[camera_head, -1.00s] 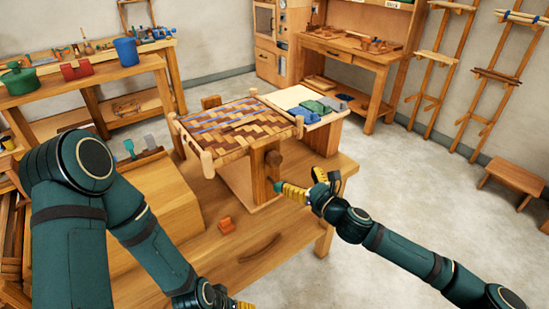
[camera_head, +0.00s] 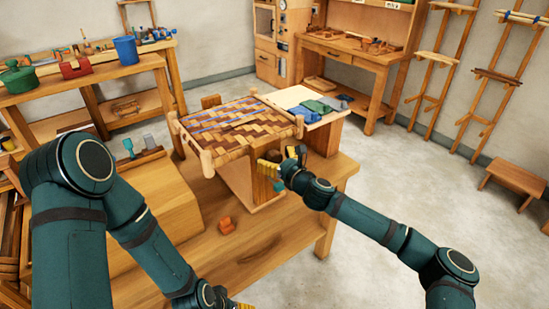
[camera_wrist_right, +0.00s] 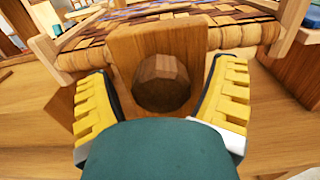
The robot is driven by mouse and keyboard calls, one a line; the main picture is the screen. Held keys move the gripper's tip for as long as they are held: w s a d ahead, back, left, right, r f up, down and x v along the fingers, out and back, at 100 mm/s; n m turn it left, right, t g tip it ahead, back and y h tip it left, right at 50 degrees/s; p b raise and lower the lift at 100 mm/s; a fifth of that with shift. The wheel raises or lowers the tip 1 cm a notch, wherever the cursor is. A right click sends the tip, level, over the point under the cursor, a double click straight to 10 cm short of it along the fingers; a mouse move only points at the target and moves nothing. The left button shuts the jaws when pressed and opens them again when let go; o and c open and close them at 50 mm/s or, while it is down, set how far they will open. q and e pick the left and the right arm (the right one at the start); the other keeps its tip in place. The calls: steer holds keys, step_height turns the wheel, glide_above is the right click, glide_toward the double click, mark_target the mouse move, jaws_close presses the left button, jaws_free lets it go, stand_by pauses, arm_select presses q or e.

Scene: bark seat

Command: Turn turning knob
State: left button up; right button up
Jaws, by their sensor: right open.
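The turning knob (camera_wrist_right: 162,82) is a dark brown faceted wooden knob on an upright wooden board (camera_wrist_right: 128,48) below the woven seat (camera_head: 238,122). In the right wrist view it sits between the two yellow fingers of my right gripper (camera_wrist_right: 162,98), with a gap on each side. In the head view my right gripper (camera_head: 280,166) is at the right side of the seat frame and mostly hides the knob. My left gripper (camera_head: 240,305) shows only as a yellow bit at the bottom edge, and its fingers are cut off.
The seat stands on a wooden workbench (camera_head: 205,220). Folded cloths (camera_head: 320,105) lie on a pale board behind the seat. Open floor (camera_head: 430,190) is to the right.

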steer(key=c, duration=1.2)
